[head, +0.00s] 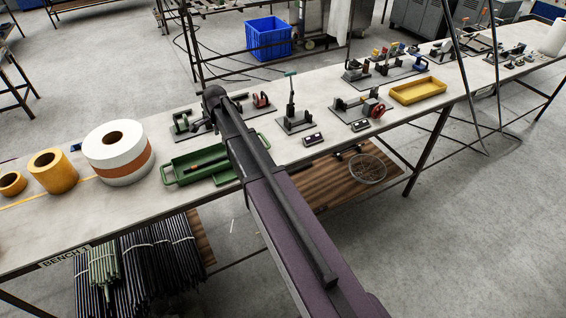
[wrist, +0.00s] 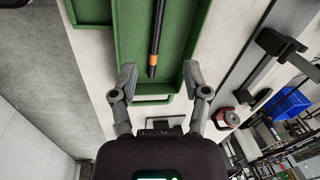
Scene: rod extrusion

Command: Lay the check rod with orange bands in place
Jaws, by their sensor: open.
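The check rod (wrist: 156,38) is dark with an orange band (wrist: 153,60) near its end. It lies lengthwise in a green tray (wrist: 175,70); its far end is out of the wrist view. In the head view the tray (head: 205,176) stands on the bench, partly hidden by my arm, with a small orange patch inside. My gripper (wrist: 160,78) is open and empty in the wrist view, its fingers on either side of the rod's line at the tray's end. I cannot tell its height above the tray. The fingers are not clear in the head view.
Fixtures with clamps, one upright (head: 295,120), stand on the bench behind and right of the tray. A large white roll (head: 117,140) and a yellow roll (head: 53,172) stand at left. A yellow tray (head: 418,91) sits at right. Bundled rods (head: 150,262) are below the bench.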

